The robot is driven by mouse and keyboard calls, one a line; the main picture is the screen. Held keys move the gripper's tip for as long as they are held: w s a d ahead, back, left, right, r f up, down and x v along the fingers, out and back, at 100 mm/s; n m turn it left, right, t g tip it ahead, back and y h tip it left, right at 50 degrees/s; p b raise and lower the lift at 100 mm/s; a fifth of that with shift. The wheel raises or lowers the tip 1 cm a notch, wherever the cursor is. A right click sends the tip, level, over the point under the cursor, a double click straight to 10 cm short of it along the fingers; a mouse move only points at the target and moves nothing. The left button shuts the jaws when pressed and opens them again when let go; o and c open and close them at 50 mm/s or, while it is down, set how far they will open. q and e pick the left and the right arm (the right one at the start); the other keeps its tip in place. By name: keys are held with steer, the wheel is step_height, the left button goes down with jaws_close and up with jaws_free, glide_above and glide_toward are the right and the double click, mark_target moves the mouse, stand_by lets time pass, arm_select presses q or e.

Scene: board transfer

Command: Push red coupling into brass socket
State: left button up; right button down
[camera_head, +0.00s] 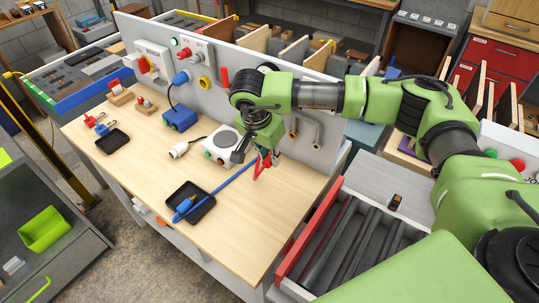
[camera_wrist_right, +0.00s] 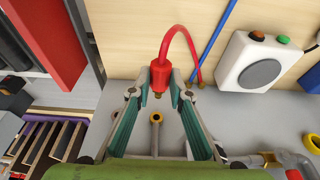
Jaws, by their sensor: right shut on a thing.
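My right gripper (camera_head: 262,154) is over the workbench, close to the grey upright panel. In the right wrist view its fingertips (camera_wrist_right: 161,82) are shut on the red coupling (camera_wrist_right: 160,74), whose brass tip points toward the panel. A red hose loops from the coupling to a fitting. The coupling and hose show only partly in the head view (camera_head: 263,166). A brass socket (camera_wrist_right: 156,118) on a short pipe stands out from the panel, just past the coupling's tip and apart from it. Which head-view fitting it is, I cannot tell. My left gripper is in neither view.
A white unit with a round plate (camera_head: 226,140) stands beside the gripper. A blue hose (camera_head: 228,182) runs to a black tray (camera_head: 203,211). Bent brass pipes (camera_head: 316,133) and a yellow ring (camera_head: 204,84) are on the panel. The bench's front right (camera_head: 265,225) is clear.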

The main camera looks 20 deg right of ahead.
steer(key=shift+a+f, duration=0.1)
steer(key=shift+w+d+b, duration=0.3)
steer(key=shift+d+b, duration=0.15)
steer(key=shift+d, duration=0.05)
steer(key=d, duration=0.1)
steer(key=w+d+b, duration=0.1)
steer(key=shift+w+d, duration=0.3)
steer(key=shift+d, duration=0.1)
steer(key=shift+w+d, duration=0.35)
steer(key=shift+d, duration=0.3)
steer(key=shift+b, duration=0.6)
stand_by(0.4)
steer(key=shift+w+d+r+b, duration=0.1)
steer(key=shift+w+d+b, duration=0.1)
steer(key=shift+w+d, duration=0.35)
steer(key=shift+w+d+r+b, duration=0.1)
steer(key=shift+w+d+b, duration=0.15)
steer(key=shift+d, duration=0.5)
stand_by(0.4)
steer(key=c, duration=1.8)
jaws_free()
